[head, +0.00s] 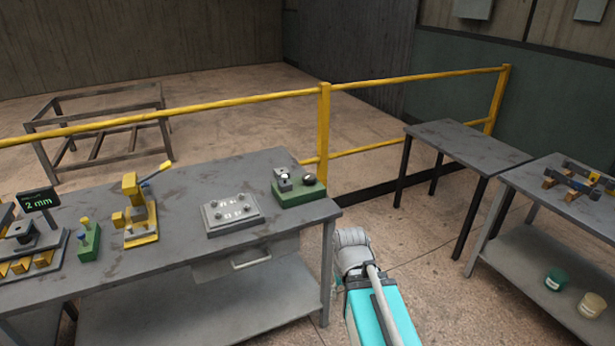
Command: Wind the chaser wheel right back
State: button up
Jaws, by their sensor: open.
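I cannot make out for certain which part is the chaser wheel. A green-based device (300,190) stands at the right end of the near workbench, with a grey block (283,182) and a dark round knob (309,179) on it. A yellow press-like fixture (138,212) with a lever ending in a blue tip stands further left. My gripper does not show; only a teal and white part of my own arm is in view at the bottom, right of the bench.
The workbench (175,190) also bears a light plate with knobs (231,214), a small green block (89,242) and a display reading 2 mm (38,200). A yellow railing (324,130) runs behind. A bare table (468,145) and a rack table (540,178) stand right.

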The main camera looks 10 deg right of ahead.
aim_at(309, 178)
jog(key=u, duration=0.05)
jog(key=i, duration=1)
